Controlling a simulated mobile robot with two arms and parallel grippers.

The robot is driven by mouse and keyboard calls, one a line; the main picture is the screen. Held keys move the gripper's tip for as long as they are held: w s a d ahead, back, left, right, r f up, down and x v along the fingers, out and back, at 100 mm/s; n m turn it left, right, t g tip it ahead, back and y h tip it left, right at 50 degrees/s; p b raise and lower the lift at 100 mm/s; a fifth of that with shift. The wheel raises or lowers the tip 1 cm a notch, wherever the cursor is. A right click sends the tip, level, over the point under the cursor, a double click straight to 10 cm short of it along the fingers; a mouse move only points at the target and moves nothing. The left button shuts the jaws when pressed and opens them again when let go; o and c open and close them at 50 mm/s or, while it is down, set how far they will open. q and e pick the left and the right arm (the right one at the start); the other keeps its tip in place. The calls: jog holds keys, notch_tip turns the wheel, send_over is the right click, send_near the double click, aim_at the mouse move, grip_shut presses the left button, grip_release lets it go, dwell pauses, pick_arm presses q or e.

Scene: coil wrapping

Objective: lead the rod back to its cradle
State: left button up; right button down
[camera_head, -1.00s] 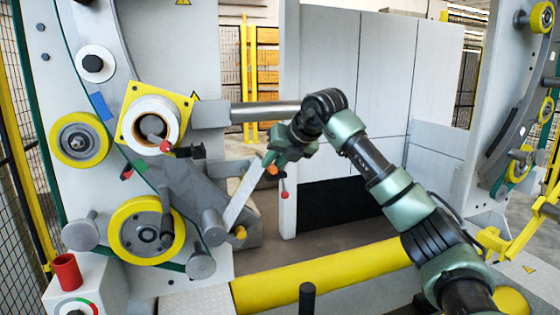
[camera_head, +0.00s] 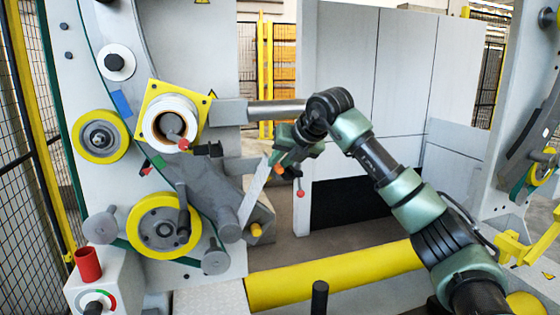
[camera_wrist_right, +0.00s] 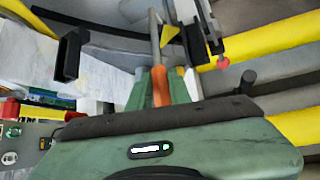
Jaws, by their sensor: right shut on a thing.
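My right gripper (camera_head: 284,157) is in the middle of the head view, right of the yellow-framed white spool. In the right wrist view its green fingers (camera_wrist_right: 160,88) are shut on the orange grip (camera_wrist_right: 161,86) of a thin grey rod (camera_wrist_right: 155,38). The orange grip shows only as a small spot in the head view (camera_head: 278,168). A black forked bracket (camera_head: 208,150), possibly the cradle, sticks out beside the spool, left of the gripper and apart from it. A black U-shaped bracket (camera_wrist_right: 68,58) shows at upper left in the wrist view. My left gripper is not in view.
A red-knobbed lever (camera_head: 300,193) hangs just right of and below the gripper. A pale slanted strip (camera_head: 254,195) lies below it. The spool (camera_head: 165,125) has a red-tipped handle (camera_head: 184,144). A yellow roller (camera_head: 330,275) runs across the front.

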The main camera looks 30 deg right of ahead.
pick_arm(q)
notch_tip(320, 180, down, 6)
jog(key=b, duration=0.6)
pick_arm(e)
jog(key=a+f, duration=0.3)
jog(key=f, duration=0.6)
jog(key=shift+w+a, duration=0.25)
jog(key=shift+w, duration=0.2)
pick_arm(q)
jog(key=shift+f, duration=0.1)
pick_arm(e)
jog(key=shift+f, duration=0.15)
